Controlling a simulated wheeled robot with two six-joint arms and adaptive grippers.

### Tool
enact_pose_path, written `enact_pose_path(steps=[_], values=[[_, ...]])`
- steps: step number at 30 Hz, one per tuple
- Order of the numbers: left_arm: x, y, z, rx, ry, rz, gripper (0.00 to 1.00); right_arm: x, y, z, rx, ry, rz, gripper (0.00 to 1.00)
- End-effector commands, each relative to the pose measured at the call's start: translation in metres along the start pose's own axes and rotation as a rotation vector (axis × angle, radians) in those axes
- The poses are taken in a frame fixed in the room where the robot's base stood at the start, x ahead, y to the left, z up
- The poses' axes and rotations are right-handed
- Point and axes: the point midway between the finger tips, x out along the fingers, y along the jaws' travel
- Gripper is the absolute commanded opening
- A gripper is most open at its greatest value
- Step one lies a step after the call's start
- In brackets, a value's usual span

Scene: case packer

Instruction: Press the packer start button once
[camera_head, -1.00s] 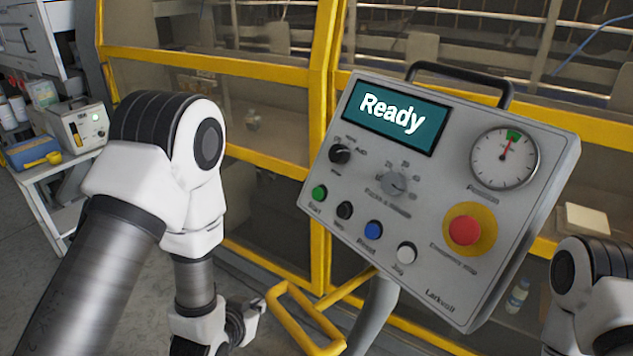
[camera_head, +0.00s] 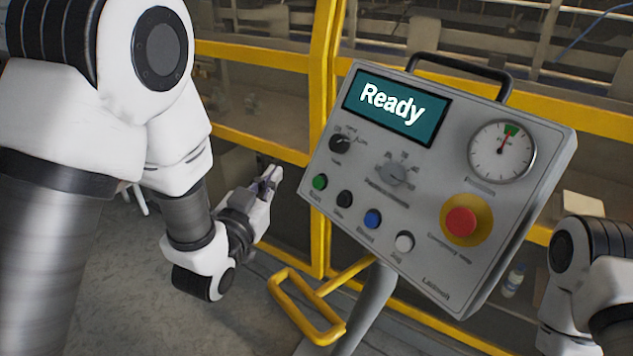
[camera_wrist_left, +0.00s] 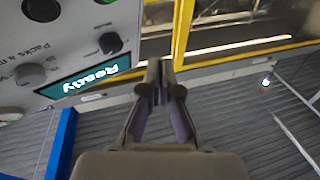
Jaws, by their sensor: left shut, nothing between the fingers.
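The grey control panel (camera_head: 411,255) stands tilted at centre right, its screen (camera_head: 397,109) reading "Ready". The green start button (camera_head: 320,182) is at the left of the bottom button row, with a black, a blue and a white button to its right. My left gripper (camera_head: 272,176) is shut and empty, to the left of the green button and apart from it.
A red emergency stop (camera_head: 462,222) on a yellow base sits at the panel's right. A black handle (camera_head: 460,66) tops the panel. A yellow bar loop (camera_head: 305,312) sticks out below it. Yellow-framed guard doors (camera_head: 322,110) stand behind.

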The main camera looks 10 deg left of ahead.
Motion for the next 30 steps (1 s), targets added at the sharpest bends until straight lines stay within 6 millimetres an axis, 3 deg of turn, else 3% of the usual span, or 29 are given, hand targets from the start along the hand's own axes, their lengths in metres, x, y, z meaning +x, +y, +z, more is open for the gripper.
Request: enact_pose_path(steps=[18,30], values=[[0.054,0.040,0.042,0.001,-0.001,0.001,0.00,0.010,0.000,0.000,0.000,0.000,0.000,0.70],[0.058,0.043,0.043,-0.001,-0.001,0.000,0.00,0.011,0.000,0.000,0.000,0.000,0.000,0.70]])
